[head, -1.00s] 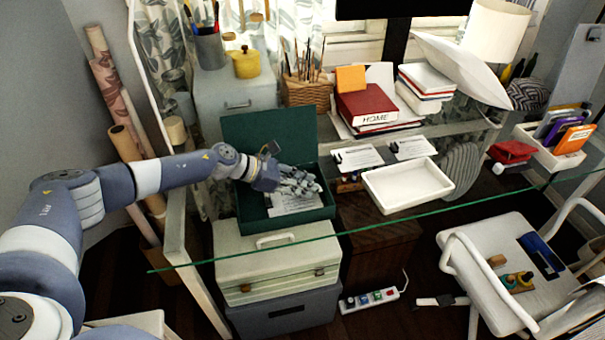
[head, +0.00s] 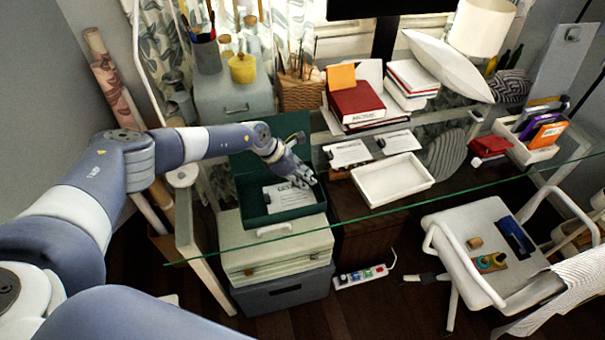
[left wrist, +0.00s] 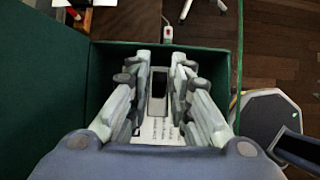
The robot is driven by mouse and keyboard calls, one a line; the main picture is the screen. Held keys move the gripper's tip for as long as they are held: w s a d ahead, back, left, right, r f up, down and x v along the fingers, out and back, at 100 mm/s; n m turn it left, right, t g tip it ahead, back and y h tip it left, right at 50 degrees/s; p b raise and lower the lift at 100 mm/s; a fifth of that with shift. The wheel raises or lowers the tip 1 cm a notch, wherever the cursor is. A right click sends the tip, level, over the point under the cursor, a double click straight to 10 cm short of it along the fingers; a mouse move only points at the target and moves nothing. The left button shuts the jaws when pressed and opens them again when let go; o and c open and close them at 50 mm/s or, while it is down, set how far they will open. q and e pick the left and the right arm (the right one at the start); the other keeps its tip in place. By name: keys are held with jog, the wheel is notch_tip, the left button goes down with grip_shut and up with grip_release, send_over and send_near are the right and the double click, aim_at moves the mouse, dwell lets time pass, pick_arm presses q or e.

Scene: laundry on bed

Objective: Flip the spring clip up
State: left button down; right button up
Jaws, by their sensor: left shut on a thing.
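A sheet of printed paper (head: 282,197) lies in the open dark green box (head: 248,212), and it also shows between my fingers in the left wrist view (left wrist: 160,130). My left gripper (head: 302,178) reaches down into the box at the paper's right end. In the left wrist view its fingers (left wrist: 160,75) stand on both sides of a narrow grey and black piece, the spring clip (left wrist: 159,83), and are shut on it. The fingers hide part of the clip, so its exact tilt is hard to tell. My right gripper is not in view.
The box's lid stands up at its back. A glass tabletop edge (head: 400,200) runs just in front of the box. A white tray (head: 392,180) and clipped sheets (head: 348,153) lie to the right. A cream case (head: 275,255) is beneath.

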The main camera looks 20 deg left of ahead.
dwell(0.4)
pick_arm(q)
jog(key=c, duration=1.6)
grip_release()
jog(key=v, duration=1.2)
jog(key=shift+d, duration=0.15)
